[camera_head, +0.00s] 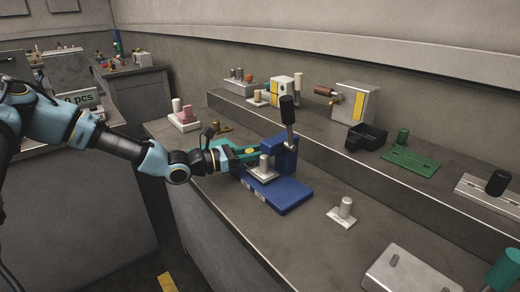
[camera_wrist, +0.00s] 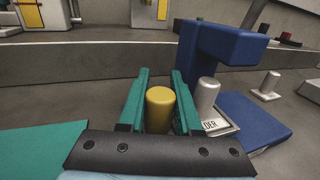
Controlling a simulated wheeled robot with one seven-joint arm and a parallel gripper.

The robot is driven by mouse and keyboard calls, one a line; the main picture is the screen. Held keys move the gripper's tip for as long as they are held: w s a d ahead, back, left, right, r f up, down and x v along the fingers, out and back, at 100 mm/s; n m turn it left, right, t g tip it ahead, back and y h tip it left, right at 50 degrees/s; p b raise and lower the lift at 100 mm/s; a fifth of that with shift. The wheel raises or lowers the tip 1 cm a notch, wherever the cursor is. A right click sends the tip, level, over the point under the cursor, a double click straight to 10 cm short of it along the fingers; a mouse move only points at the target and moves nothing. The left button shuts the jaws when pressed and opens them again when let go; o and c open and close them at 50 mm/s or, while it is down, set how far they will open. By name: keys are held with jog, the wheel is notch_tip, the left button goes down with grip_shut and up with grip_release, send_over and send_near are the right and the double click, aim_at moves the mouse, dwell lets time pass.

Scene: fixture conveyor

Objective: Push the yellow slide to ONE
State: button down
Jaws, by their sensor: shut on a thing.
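A yellow cylindrical knob (camera_wrist: 160,108), which I take to be the yellow slide, stands between the two teal fingers of my gripper (camera_wrist: 160,76). The fingers are shut on it. In the head view my gripper (camera_head: 243,155) reaches in from the left, low over the bench beside a blue fixture (camera_head: 289,193), and a little yellow shows between its fingers. The slide's track and any ONE mark are hidden or unreadable. A teal flat surface (camera_wrist: 38,142) shows at lower left of the wrist view.
A grey cylinder (camera_wrist: 207,96) on a white plate, lettering partly readable as "DER", sits just right of my fingers on the blue fixture. The fixture's upright and black-handled lever (camera_head: 288,115) rise nearby. A small grey-white peg block (camera_head: 342,213) stands right; bench around it is clear.

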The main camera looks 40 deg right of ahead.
jog(key=shift+s, duration=0.1)
jog(key=c, duration=0.9)
grip_release()
jog(key=shift+o, duration=0.2)
jog(key=b+v, duration=0.2)
jog(key=v, duration=0.9)
jog(key=shift+d, duration=0.1)
